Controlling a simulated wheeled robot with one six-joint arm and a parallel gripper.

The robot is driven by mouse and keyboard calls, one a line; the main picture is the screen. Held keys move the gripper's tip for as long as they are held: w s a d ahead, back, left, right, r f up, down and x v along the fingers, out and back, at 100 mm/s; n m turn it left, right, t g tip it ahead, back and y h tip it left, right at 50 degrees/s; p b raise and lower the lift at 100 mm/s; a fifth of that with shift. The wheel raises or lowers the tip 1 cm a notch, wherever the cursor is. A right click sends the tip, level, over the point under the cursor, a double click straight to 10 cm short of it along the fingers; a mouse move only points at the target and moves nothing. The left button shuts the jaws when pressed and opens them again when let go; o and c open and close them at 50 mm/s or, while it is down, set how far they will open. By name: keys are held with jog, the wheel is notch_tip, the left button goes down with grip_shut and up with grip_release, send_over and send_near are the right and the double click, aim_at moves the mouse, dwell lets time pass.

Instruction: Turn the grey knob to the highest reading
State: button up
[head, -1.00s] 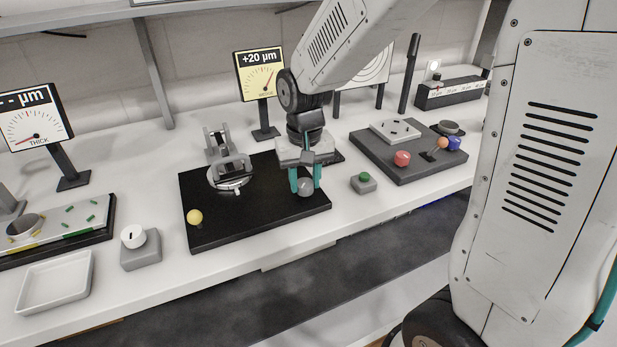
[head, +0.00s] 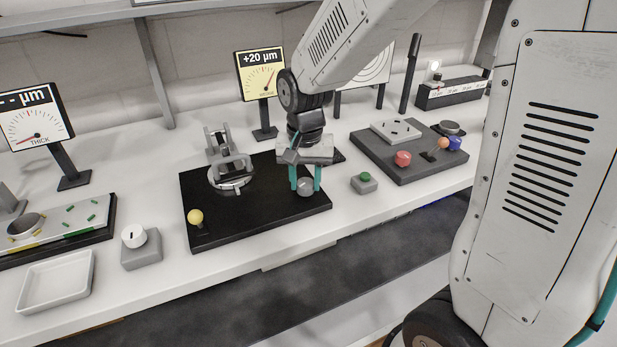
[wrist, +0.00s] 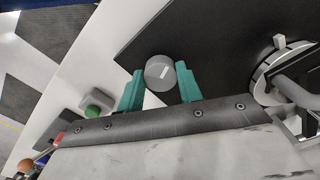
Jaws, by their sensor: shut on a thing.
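The grey knob (head: 305,187) stands at the right front of the black plate (head: 255,226). In the wrist view the knob (wrist: 161,73) is round with a white mark on its top. My gripper (head: 305,181) points down over it, with one teal finger on each side. In the wrist view my gripper (wrist: 158,88) is shut on the knob. A yellow-faced display (head: 259,75) behind the plate reads +20 µm, and its needle points up and to the right.
A mirror mount (head: 229,168) stands on the plate, with a yellow ball-topped knob (head: 196,217) at the front left. A green button box (head: 363,182) is close to the right. A white-dial box (head: 140,248) and an empty tray (head: 56,282) are at left.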

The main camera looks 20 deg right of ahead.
aim_at(305, 183)
jog(key=shift+w+r, duration=0.1)
jog(key=shift+w, duration=0.1)
jog(key=o, duration=1)
jog(key=shift+s, duration=0.1)
notch_tip(305, 183, up, 8)
jog(key=shift+f, duration=0.15)
